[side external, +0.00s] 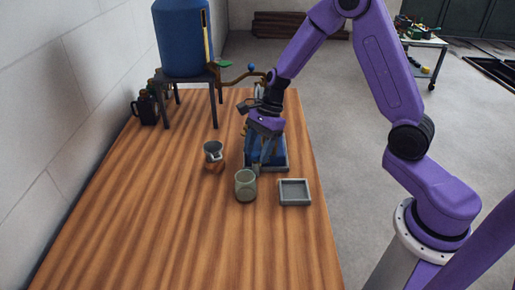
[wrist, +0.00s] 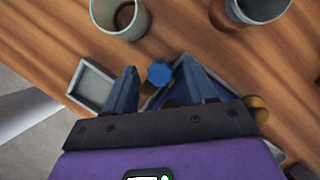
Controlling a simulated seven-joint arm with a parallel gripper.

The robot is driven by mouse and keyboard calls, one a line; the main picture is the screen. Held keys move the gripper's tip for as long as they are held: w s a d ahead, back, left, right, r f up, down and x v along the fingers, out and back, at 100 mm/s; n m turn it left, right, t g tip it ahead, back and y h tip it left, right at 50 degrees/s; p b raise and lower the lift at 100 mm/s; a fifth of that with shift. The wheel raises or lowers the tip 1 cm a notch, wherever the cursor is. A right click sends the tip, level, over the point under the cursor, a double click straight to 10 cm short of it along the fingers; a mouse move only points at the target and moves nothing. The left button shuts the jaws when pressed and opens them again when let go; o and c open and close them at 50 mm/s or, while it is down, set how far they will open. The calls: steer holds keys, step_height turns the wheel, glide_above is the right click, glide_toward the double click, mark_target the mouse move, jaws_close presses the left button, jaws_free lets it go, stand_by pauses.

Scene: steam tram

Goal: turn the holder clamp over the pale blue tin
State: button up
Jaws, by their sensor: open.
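My gripper (side external: 260,163) points down over a dark-rimmed blue tray (side external: 281,167) on the wooden table. In the wrist view my gripper's (wrist: 159,66) two fingers are apart. A small round blue piece (wrist: 159,75) shows between the fingertips; I cannot tell whether either finger touches it. The piece may belong to the holder clamp, but the clamp and the pale blue tin cannot be made out clearly. My fingers and wrist hide much of the tray. A brass-coloured round part (wrist: 258,108) shows beside the right finger.
A grey-green cup (side external: 245,187) stands in front of the blue tray. A metal cup (side external: 213,151) with a copper-coloured base is to its left. A square grey tray (side external: 294,193) sits front right. A blue barrel (side external: 181,40) on a stand is behind. The front table is clear.

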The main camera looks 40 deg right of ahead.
jaws_close()
steer(key=shift+n, duration=0.3)
steer(key=n+g, duration=0.1)
steer(key=n, duration=0.2)
steer(key=shift+w+n+g, duration=0.1)
steer(key=shift+n+g, duration=0.3)
steer(key=n+g+h, duration=0.1)
steer(key=n, duration=0.3)
steer(key=shift+w+a+n, duration=0.1)
steer(key=shift+n, duration=0.2)
steer(key=n+h, duration=0.1)
steer(key=n, duration=0.1)
steer(key=n+g, duration=0.1)
steer(key=n, duration=0.1)
steer(key=shift+w+a+h, duration=0.1)
steer(key=shift+h, duration=0.3)
steer(key=shift+a+n+g+h, duration=0.15)
steer(key=shift+n+h, duration=0.3)
steer(key=shift+n, duration=0.75)
steer(key=shift+d+n+g+h, duration=0.1)
steer(key=shift+n+g+h, duration=0.25)
steer(key=shift+n, duration=0.85)
